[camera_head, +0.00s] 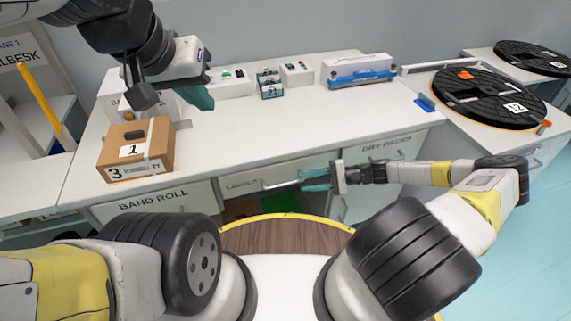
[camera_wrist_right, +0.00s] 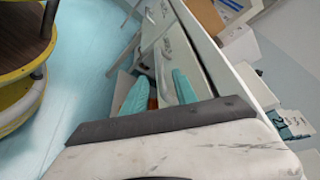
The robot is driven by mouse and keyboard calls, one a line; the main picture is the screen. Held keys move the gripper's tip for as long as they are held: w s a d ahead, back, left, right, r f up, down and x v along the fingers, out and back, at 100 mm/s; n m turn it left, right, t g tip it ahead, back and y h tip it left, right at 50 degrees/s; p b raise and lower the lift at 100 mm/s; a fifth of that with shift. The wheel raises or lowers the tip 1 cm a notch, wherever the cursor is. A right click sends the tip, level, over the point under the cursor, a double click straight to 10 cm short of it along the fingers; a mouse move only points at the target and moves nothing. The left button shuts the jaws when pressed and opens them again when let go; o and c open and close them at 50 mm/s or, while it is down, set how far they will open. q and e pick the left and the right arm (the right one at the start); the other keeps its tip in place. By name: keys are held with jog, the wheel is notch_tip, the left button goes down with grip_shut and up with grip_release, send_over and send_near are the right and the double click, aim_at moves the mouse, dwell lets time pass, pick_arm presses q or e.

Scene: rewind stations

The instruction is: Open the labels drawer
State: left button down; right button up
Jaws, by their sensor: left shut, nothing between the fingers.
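The labels drawer (camera_head: 241,185) is a pale front under the worktop, between the band roll and dry packs fronts. It looks roughly in line with them. Its pale bar handle (camera_head: 280,185) runs toward my right gripper (camera_head: 314,180). In the right wrist view the teal fingers of this gripper (camera_wrist_right: 155,90) are spread apart at the drawer fronts. The handle is close to the fingertips; I cannot tell whether they touch it. My left gripper (camera_head: 203,98) is shut and empty above the worktop, beside the cardboard box.
A cardboard box (camera_head: 134,150) stands on the worktop (camera_head: 240,130) at the left. Black reels (camera_head: 488,97) lie at the right. A yellow-edged round wooden surface (camera_head: 285,235) is close in front of the drawers.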

aim_at(291, 184)
jog(key=x, duration=0.7)
jog(key=shift+a+f, duration=0.1)
jog(key=shift+a, duration=0.3)
grip_shut()
dwell(1.1)
